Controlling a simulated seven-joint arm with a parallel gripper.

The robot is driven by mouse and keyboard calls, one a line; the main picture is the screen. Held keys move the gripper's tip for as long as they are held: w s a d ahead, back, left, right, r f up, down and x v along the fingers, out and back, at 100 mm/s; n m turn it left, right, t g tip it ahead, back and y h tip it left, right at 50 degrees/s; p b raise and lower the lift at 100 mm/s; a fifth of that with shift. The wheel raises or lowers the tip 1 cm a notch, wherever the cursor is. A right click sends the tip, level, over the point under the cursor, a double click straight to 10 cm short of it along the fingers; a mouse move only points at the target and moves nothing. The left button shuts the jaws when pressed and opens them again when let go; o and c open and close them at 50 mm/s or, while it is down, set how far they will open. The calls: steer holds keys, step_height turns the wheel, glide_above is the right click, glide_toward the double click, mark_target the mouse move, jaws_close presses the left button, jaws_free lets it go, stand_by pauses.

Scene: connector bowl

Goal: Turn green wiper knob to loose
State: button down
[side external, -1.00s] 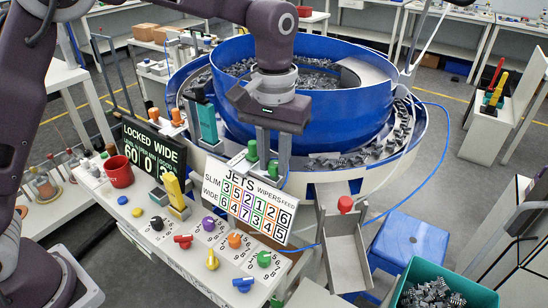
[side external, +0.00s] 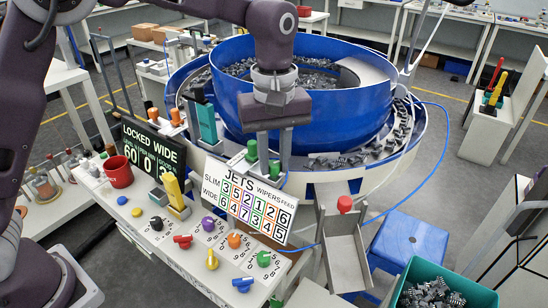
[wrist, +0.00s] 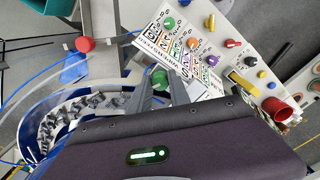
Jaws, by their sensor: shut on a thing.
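My gripper (side external: 274,160) points down at the near rim of the blue bowl, behind the jets board. It is shut on a green wiper knob (side external: 274,169), which sits low between the fingers. The same knob shows between the fingertips in the wrist view (wrist: 160,80). A second green knob (side external: 251,151) stands just left of the fingers in the side view. The base of the held knob is hidden, and I cannot read its loose or tight setting.
The jets board (side external: 246,203) stands close in front of my fingers. The blue bowl (side external: 330,115) rises behind. A control panel with several coloured knobs, including a green one (side external: 263,258), lies in front. A metal chute (side external: 345,250) with a red knob (side external: 344,204) is at the right.

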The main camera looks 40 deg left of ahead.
mark_target(274, 164)
steer(key=shift+r, duration=0.1)
stand_by(0.4)
steer(key=c, duration=1.2)
jaws_free()
step_height(274, 164, up, 7)
steer(key=shift+r, duration=0.1)
